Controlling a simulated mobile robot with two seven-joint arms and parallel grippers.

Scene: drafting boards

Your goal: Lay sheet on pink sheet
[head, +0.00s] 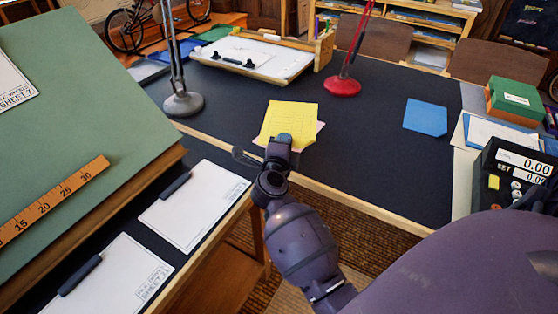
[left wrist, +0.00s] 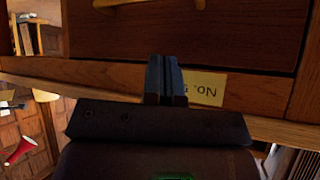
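A yellow ruled sheet (head: 287,118) is on the dark desk top in the head view, near its front edge. A pink sheet (head: 318,128) shows as a thin strip beyond the yellow sheet's right and lower edges; the yellow one covers the rest. My right gripper (head: 282,139) is at the near edge of the yellow sheet. Its fingertips are hidden, so I cannot tell whether it grips the sheet. My left gripper (left wrist: 166,80) shows in the left wrist view, its two dark fingers together with nothing seen between them, before a wooden drawer front.
A blue sheet (head: 425,117) lies to the right on the desk (head: 375,150). A grey lamp base (head: 183,104) and a red lamp base (head: 343,87) stand behind. A scale (head: 515,172) and green box (head: 515,99) are at right. A green drafting board (head: 90,130) fills the left.

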